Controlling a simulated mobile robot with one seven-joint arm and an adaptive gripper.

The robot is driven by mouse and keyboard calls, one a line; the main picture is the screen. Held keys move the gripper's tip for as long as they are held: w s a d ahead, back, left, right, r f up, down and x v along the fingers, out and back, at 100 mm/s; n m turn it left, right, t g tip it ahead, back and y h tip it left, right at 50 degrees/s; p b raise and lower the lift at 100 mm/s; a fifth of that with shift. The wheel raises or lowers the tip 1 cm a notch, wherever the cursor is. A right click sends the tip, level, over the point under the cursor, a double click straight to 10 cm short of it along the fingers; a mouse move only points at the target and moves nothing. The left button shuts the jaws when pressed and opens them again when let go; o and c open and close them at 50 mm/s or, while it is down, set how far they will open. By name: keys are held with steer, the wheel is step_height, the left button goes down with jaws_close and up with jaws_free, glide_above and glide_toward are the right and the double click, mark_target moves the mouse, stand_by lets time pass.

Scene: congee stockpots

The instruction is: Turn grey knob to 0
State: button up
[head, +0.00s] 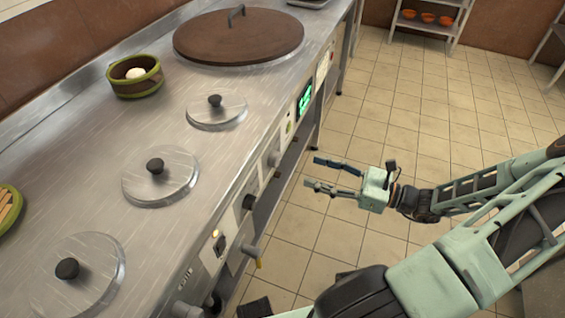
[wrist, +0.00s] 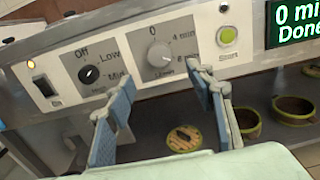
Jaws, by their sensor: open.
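The grey knob (wrist: 160,54) sits on a grey dial plate on the front of the steel counter. The plate reads 0 at the top, 4 min and 8 min down the right side, and a partly hidden 12 min at the bottom. I cannot clearly tell where the knob points. It also shows in the head view (head: 273,158), small and seen from the side. My gripper (wrist: 162,92) is open and empty, its blue-padded fingers spread below and either side of the knob, apart from it. In the head view my gripper (head: 313,172) is over the floor, facing the counter front.
A black knob (wrist: 89,74) marked Off, Low, Mid is left of the grey one. A green Start button (wrist: 228,35) and a display (wrist: 294,22) reading 0 and Done are to its right. Bowls (wrist: 294,108) stand on a shelf below. The floor beside the counter is clear.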

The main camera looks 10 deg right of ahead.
mark_target(279, 161)
steer(key=b+x, duration=0.2)
steer(key=x, duration=0.7)
steer(key=shift+w+a+b, duration=0.15)
steer(key=shift+a+b, duration=0.15)
steer(key=shift+b, duration=0.05)
steer(key=c, duration=1.1)
steer(key=shift+c, duration=0.2)
